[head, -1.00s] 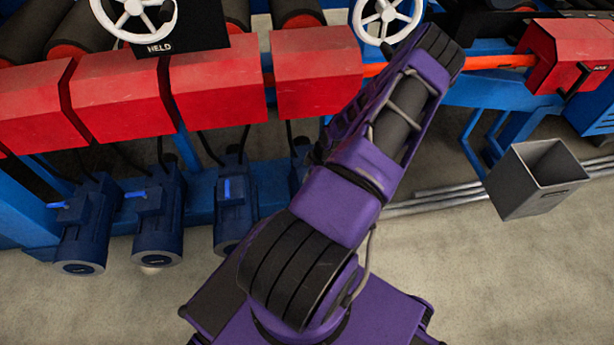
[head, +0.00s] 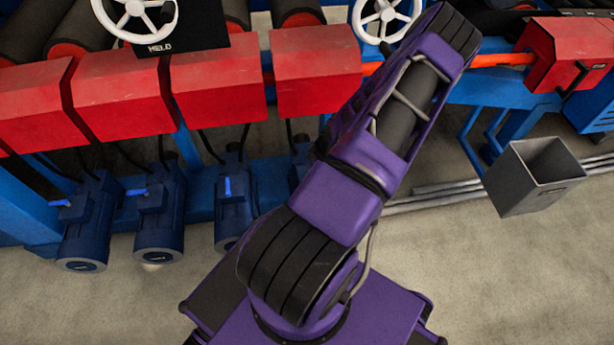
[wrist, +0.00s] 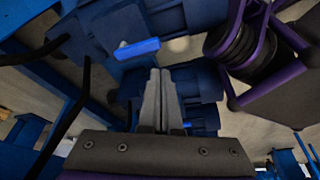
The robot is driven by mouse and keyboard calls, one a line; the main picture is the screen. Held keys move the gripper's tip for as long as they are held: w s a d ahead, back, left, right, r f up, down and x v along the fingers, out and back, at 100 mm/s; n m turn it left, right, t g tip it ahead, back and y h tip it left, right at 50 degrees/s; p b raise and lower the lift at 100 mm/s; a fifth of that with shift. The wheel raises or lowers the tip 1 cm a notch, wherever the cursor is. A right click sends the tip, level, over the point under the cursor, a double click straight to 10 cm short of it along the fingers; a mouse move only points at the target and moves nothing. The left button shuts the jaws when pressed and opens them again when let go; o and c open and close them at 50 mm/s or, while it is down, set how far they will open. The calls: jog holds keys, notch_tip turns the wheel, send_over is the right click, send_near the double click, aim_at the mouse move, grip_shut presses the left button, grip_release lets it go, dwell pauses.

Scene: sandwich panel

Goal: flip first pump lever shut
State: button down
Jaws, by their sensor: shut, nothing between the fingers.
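Several dark blue pumps stand in a row below the red housings in the head view. The far-left pump (head: 86,225) has a bright blue lever (head: 60,203) sticking out to the left. The pump beside it (head: 160,220) has a lever (head: 135,193) also pointing left. The third pump's lever (head: 228,187) lies along its pump body. My gripper (wrist: 158,73) is shut and empty in the wrist view. A bright blue lever (wrist: 137,48) shows just beyond and left of its fingertips, over a pump. I cannot tell which pump this is, or whether they touch.
Red housings (head: 218,92) and black cables hang over the pumps. White handwheels (head: 388,16) stand at the back. A grey bin (head: 535,178) and pipes lie to the right. My arm partly hides the pump at the right end of the row. The front floor is clear.

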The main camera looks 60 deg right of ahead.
jog(key=p+v, duration=0.2)
jog(key=v, duration=1.1)
jog(key=shift+r+p, duration=0.25)
jog(key=shift+p, duration=0.15)
jog(key=shift+s+d, duration=0.1)
